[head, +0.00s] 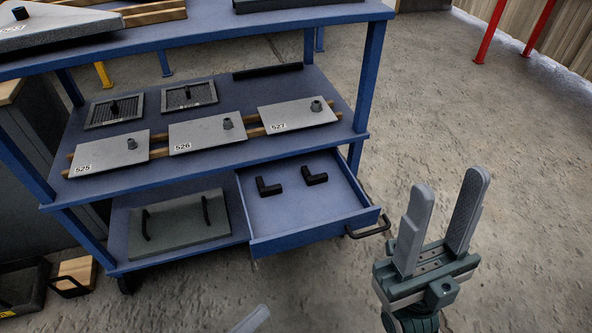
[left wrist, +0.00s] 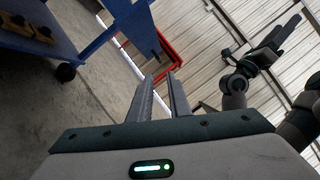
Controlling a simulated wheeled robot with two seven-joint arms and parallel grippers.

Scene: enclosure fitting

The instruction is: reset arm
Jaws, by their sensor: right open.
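My right gripper (head: 448,190) stands upright over the floor at the lower right of the head view. Its two grey fingers are spread apart with nothing between them. It is apart from the open blue drawer (head: 345,222). Only a pale fingertip of my left gripper (head: 250,320) shows at the bottom edge of the head view. In the left wrist view its two fingers (left wrist: 161,78) have a narrow gap between them and hold nothing. My right arm (left wrist: 235,85) shows at the right of that view.
A blue shelf unit (head: 225,158) holds grey plates marked 525 (head: 118,153), 526 (head: 205,131) and 527 (head: 297,115). The drawer juts out with two black angled pieces (head: 268,187) inside. A grey panel (head: 180,222) with two handles lies beside it. The floor (head: 470,100) to the right is clear.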

